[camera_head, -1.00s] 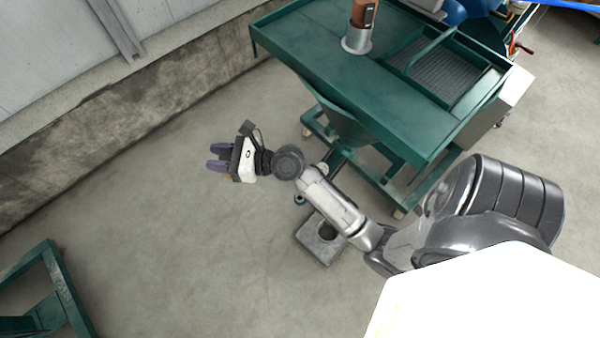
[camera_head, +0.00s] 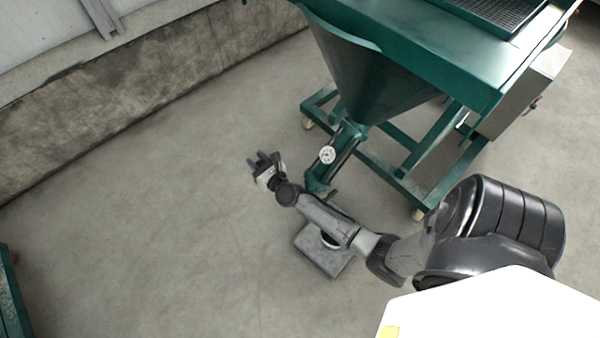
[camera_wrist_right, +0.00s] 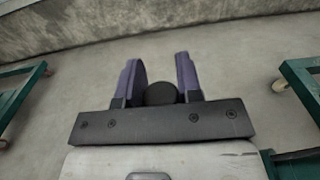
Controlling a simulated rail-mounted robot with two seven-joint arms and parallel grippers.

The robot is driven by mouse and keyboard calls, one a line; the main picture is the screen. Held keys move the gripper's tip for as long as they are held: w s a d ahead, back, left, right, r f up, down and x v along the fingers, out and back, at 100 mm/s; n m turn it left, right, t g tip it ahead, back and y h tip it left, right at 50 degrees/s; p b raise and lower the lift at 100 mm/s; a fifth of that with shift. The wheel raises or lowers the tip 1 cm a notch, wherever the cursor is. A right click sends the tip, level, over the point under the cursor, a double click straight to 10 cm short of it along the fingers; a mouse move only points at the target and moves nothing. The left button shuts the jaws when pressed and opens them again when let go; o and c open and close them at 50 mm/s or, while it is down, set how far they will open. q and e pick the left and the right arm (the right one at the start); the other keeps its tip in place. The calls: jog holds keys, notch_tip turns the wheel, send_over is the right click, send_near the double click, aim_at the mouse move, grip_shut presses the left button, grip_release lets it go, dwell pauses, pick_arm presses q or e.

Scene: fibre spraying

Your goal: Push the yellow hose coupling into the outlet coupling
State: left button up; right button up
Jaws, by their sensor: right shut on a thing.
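My right gripper (camera_head: 264,160) is in the middle of the head view, left of the green machine's outlet pipe and apart from it. In the right wrist view its purple fingers (camera_wrist_right: 160,78) are closed around a dark round piece (camera_wrist_right: 160,94), which looks like the end of the hose coupling; no yellow shows on it there. The green outlet pipe (camera_head: 342,158) slopes down from the hopper (camera_head: 370,85). A dark stub near its lower end (camera_head: 332,193) may be the outlet coupling, but it is too small to tell. My left gripper is out of view.
A pale round gauge (camera_head: 327,155) sits on the pipe. The machine's wheeled green frame (camera_head: 385,180) stands to the right. A grey block (camera_head: 318,258) lies on the floor under my forearm. A concrete wall (camera_head: 150,80) runs behind; the floor at left is open.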

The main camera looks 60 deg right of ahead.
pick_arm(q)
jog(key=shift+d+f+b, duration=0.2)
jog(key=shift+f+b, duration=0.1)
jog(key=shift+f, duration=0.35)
pick_arm(e)
jog(key=s+d+f+m+g+h, duration=0.7)
jog(key=s+d+m+g+h, duration=0.2)
jog(key=s+h, duration=0.1)
jog(key=shift+s+d+h, duration=0.2)
jog(key=shift+s+h, duration=0.1)
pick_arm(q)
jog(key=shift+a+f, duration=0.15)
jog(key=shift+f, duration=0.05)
pick_arm(e)
jog(key=shift+a+f, duration=0.15)
pick_arm(q)
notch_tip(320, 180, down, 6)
jog(key=b, duration=0.6)
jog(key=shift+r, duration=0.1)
pick_arm(e)
notch_tip(320, 180, down, 6)
jog(key=shift+r, duration=0.15)
